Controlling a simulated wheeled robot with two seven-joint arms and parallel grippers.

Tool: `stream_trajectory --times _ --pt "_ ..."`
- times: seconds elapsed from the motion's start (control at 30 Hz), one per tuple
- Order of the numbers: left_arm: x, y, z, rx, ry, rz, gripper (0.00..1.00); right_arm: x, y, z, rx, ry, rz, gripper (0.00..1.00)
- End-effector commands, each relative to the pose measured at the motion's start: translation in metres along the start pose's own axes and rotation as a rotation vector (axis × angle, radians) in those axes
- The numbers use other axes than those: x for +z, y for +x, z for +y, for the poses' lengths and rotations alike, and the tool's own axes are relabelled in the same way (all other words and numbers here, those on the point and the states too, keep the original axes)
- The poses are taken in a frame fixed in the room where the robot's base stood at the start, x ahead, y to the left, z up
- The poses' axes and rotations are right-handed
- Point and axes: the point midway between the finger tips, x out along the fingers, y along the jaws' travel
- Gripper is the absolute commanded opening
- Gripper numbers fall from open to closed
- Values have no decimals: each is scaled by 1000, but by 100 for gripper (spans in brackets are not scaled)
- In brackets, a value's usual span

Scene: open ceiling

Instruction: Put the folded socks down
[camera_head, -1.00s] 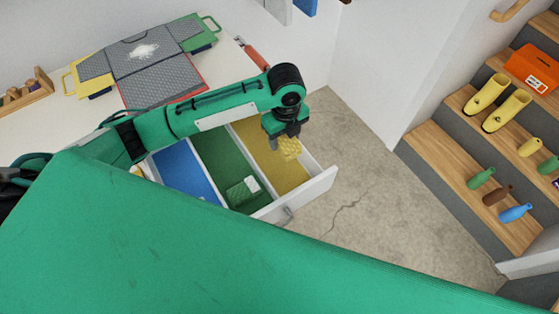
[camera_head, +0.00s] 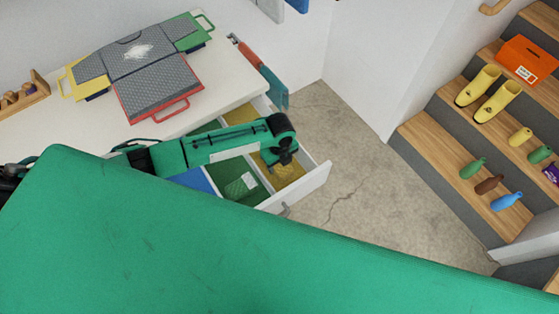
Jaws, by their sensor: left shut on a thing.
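An open white drawer (camera_head: 308,186) has blue (camera_head: 192,180), green (camera_head: 226,172) and yellow (camera_head: 241,114) sections. My left gripper (camera_head: 286,163) points down into the front part of the yellow section. It is shut on the yellow folded socks (camera_head: 288,172), which show only in part beneath it and blend with the yellow floor. I cannot tell whether they touch the floor. Green folded socks with a pale patch (camera_head: 241,186) lie in the green section. My left forearm covers the middle of the drawer. My right gripper is out of view.
A white worktop (camera_head: 215,88) above the drawer holds a grey folding board (camera_head: 150,70) with coloured handles. A red-and-teal tool (camera_head: 262,72) hangs at its right edge. Wooden steps (camera_head: 450,165) with boots and bottles stand right. The floor between is clear.

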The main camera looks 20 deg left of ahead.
Motion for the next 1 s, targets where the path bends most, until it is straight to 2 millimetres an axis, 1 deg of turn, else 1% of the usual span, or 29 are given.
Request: stream_trajectory --times 0.3,0.33,0.43,0.67,0.77,0.87,1.0 --pt "0 3 0 0 0 0 32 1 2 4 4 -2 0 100" --pt "0 4 0 0 0 0 56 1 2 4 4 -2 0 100" --pt "0 3 0 0 0 0 76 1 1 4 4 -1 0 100" --pt "0 3 0 0 0 0 76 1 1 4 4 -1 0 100" --pt "0 0 0 0 0 0 76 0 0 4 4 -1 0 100" --pt "0 -8 0 -1 0 0 76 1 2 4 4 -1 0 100" --pt "0 -30 0 -3 2 -1 76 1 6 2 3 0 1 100"
